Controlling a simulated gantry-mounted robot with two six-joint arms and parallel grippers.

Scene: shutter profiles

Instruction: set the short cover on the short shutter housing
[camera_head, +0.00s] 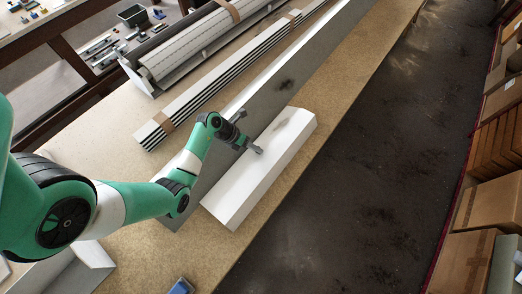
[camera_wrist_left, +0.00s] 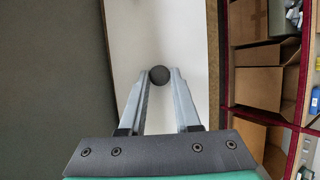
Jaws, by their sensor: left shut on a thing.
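A short white box-shaped profile (camera_head: 245,190) lies on the bench beside a tall grey panel. Its top fits the short cover, but I cannot tell whether the cover sits on the short housing or where one ends. My left gripper (camera_head: 255,149) is over the white top. In the left wrist view, its fingers (camera_wrist_left: 160,78) are shut on a dark round knob (camera_wrist_left: 159,75) above the white surface (camera_wrist_left: 185,40). The inside and underside of the white piece are hidden. My right gripper is not in view.
The long grey panel (camera_head: 270,90) stands close along the white piece's left side. Strapped slats (camera_head: 215,85) and a shutter roll (camera_head: 195,50) lie behind. A white angled profile (camera_head: 90,258) is at lower left, with a blue item (camera_head: 181,287) near the bench edge.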

